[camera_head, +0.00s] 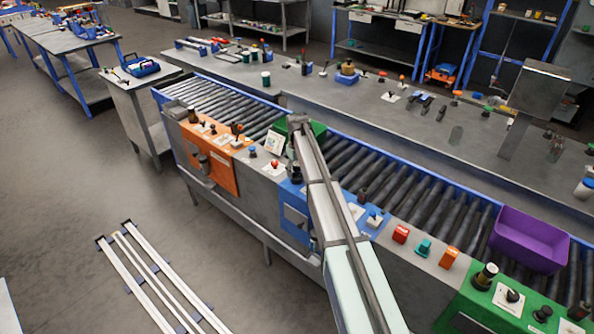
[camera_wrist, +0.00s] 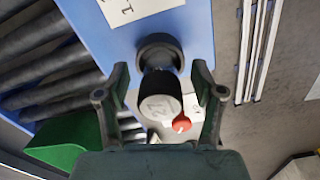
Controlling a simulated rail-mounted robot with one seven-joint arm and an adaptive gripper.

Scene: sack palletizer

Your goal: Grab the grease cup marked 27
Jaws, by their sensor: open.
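A dark cylindrical cup (camera_wrist: 160,86) with a grey end face stands from a round black base (camera_wrist: 158,50) on a blue panel (camera_wrist: 190,25) in the wrist view. Its face carries a faint marking that looks like 27, partly hard to read. My gripper (camera_wrist: 160,70) is open, with one finger on each side of the cup and visible gaps between. In the head view, a dark cup (camera_head: 296,172) shows on the blue panel (camera_head: 294,218) just left of my arm; the fingers cannot be made out there.
A red knob (camera_wrist: 181,123) lies close by the cup in the wrist view. A green bin (camera_wrist: 70,143) is at left beside the rollers (camera_wrist: 40,45).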

